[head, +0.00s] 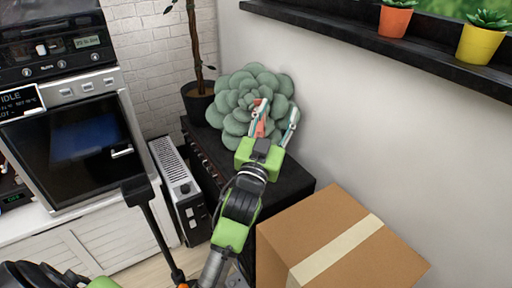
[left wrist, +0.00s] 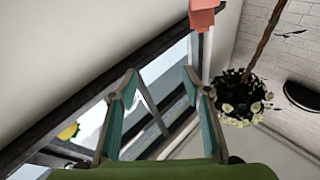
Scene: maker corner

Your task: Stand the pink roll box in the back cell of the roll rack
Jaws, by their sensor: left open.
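My left gripper (head: 276,108) is open in the head view, its fingers spread in front of a large grey-green succulent. In the left wrist view its two fingers (left wrist: 161,82) are apart, with nothing between them. A small salmon-pink piece (head: 260,128) shows beside its left finger in the head view. A salmon-pink block (left wrist: 203,17) shows beyond the right finger in the left wrist view. I cannot tell whether either is the pink roll box. I cannot make out the roll rack. My right gripper is not in view.
A cardboard box (head: 310,225) stands close to my left arm's right. The succulent (head: 240,88) and a potted trunk plant (head: 199,103) stand by a dark cabinet (head: 290,185) against the wall. A black ledge (head: 350,32) with potted plants runs above right.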

